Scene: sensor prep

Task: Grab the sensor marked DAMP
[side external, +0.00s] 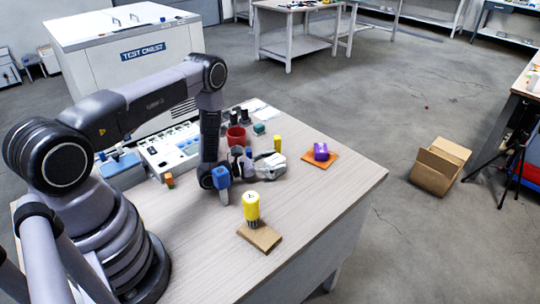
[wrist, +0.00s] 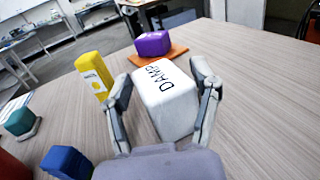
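The white block sensor (wrist: 168,105) has DAMP in black letters on its top and sits upright on the table. In the wrist view my gripper (wrist: 162,80) has one finger on each side of it. A narrow gap shows between the left finger and the block; the right finger is close to the block's side, and contact there is unclear. In the side view the white block (side external: 275,162) is small and partly hidden by my gripper.
A yellow block (wrist: 92,75) stands just left of the fingers. A purple block (wrist: 153,43) sits on an orange mat (wrist: 178,52) beyond. A blue block (wrist: 66,162), teal block (wrist: 20,120) and red cup (side external: 236,137) are nearby. The table's right part is clear.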

